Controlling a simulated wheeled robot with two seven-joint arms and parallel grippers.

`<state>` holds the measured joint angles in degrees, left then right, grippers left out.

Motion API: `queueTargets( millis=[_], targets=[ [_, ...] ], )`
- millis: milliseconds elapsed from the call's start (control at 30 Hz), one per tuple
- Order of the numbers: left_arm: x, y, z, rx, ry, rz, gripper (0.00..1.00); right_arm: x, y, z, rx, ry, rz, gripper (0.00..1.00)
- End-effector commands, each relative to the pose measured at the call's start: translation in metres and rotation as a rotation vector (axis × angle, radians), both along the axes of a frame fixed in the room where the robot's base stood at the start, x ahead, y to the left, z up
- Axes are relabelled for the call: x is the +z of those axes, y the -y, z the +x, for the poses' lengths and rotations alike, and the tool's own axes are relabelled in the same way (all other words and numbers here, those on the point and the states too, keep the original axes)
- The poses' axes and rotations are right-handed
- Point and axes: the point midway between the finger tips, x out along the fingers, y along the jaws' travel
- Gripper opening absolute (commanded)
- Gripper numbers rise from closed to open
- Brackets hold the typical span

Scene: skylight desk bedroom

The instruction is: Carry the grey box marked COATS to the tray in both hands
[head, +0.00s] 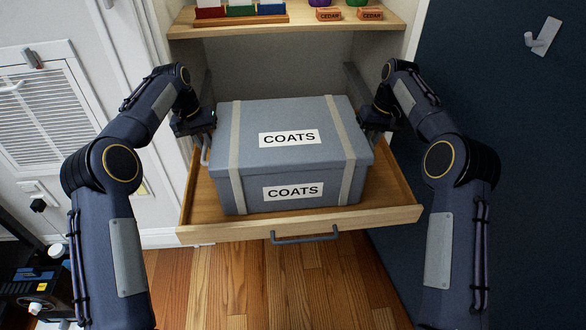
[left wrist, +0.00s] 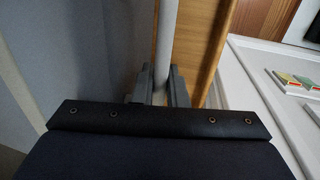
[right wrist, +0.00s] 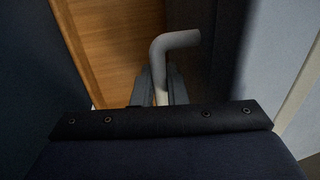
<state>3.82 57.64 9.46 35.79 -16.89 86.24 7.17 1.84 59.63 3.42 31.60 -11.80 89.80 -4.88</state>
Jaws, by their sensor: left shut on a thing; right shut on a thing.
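The grey box (head: 229,150) has two pale straps and COATS labels on its lid and front. In the head view it is level, inside or just above the wooden pull-out tray (head: 300,230); I cannot tell if its base touches. My left gripper (head: 205,132) is at the box's left side, shut on a grey bar handle (left wrist: 167,45). My right gripper (head: 370,128) is at the right side, shut on a matching bent handle (right wrist: 176,42). The fingertips are mostly hidden in the head view.
The tray has a grey front handle (head: 305,238) and sits in a cabinet. A shelf (head: 330,30) above holds small coloured bins and cedar blocks (head: 328,15). A white louvred door (head: 45,110) is at left, a dark blue panel (head: 500,110) at right. Wooden floor (head: 270,290) is clear in front.

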Motion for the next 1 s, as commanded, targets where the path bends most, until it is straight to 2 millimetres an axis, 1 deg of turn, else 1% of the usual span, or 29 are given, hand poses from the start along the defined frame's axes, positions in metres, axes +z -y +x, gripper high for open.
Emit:
queueTargets(
  millis=[33, 200, 433, 533, 633, 833, 1000],
  targets=[
    [-0.003, 0.000, 0.000, 0.000, 0.000, 0.000, 0.14, -0.004, 0.000, 0.000, 0.000, 0.000, 0.000, 0.14],
    [-0.001, 0.000, 0.000, 0.000, 0.000, 0.000, 0.34, -0.001, 0.000, 0.000, 0.000, 0.000, 0.000, 0.34],
    [-0.001, 0.000, 0.000, 0.000, 0.000, 0.000, 0.34, -0.001, 0.000, 0.000, 0.000, 0.000, 0.000, 0.34],
    [0.003, -0.001, 0.000, 0.000, 0.001, 0.000, 0.34, -0.001, 0.000, 0.000, 0.000, 0.000, 0.000, 0.34],
    [0.016, -0.003, 0.001, 0.001, 0.004, 0.000, 0.34, -0.001, 0.000, 0.000, 0.000, 0.000, 0.000, 0.34],
    [0.050, -0.010, 0.000, 0.002, 0.004, 0.001, 0.34, -0.001, 0.000, 0.000, 0.000, 0.000, 0.000, 0.34],
    [0.067, -0.013, 0.000, 0.000, 0.002, 0.000, 0.34, -0.001, 0.000, 0.000, 0.000, 0.000, 0.000, 0.34]
  ],
)
